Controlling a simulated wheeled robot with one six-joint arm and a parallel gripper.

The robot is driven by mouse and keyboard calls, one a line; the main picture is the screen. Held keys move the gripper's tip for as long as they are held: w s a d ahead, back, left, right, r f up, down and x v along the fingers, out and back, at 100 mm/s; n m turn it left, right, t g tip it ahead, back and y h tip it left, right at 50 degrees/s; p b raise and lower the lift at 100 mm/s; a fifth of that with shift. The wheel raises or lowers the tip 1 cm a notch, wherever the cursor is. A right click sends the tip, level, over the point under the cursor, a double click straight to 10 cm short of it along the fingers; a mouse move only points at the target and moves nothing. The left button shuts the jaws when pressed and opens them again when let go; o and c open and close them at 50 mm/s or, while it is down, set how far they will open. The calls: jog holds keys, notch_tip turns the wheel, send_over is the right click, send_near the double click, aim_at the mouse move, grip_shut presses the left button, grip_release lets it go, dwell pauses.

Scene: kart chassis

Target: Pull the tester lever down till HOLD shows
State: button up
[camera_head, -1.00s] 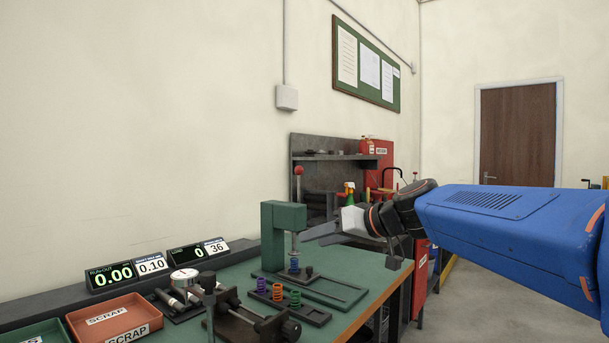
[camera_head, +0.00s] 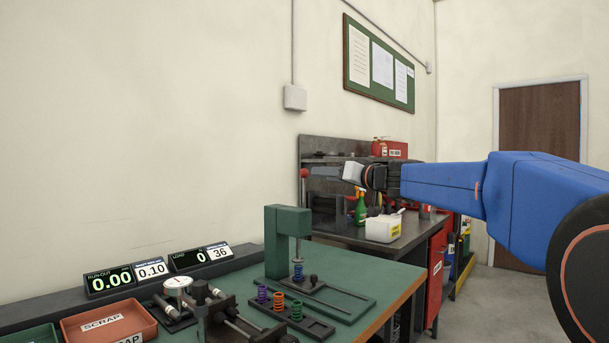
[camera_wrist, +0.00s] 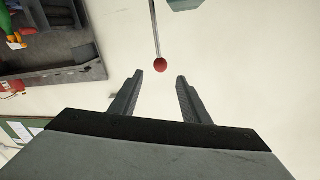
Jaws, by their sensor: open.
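The green spring tester (camera_head: 275,240) stands on the bench, with a blue spring (camera_head: 298,272) under its ram. Its lever rod (camera_head: 303,195) stands upright, topped by a red knob (camera_head: 304,173). The load display (camera_head: 187,261) reads 0, with a card marked 36 beside it. My gripper (camera_head: 314,171) is open and empty, level with the knob and to its right. In the wrist view the red knob (camera_wrist: 160,65) lies just beyond and between the open fingertips (camera_wrist: 160,77). Whether they touch it cannot be told.
A rack with purple, orange and green springs (camera_head: 290,312) sits in front of the tester. A run-out display (camera_head: 109,281), dial gauge (camera_head: 178,285) and red scrap tray (camera_head: 75,330) are at left. A second bench (camera_head: 410,235) with a white box stands behind.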

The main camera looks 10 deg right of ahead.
aim_at(307, 173)
jog(key=x, duration=1)
jog(key=shift+w+a, duration=0.2)
jog(key=shift+w, duration=0.15)
jog(key=shift+c, duration=0.5)
grip_shut()
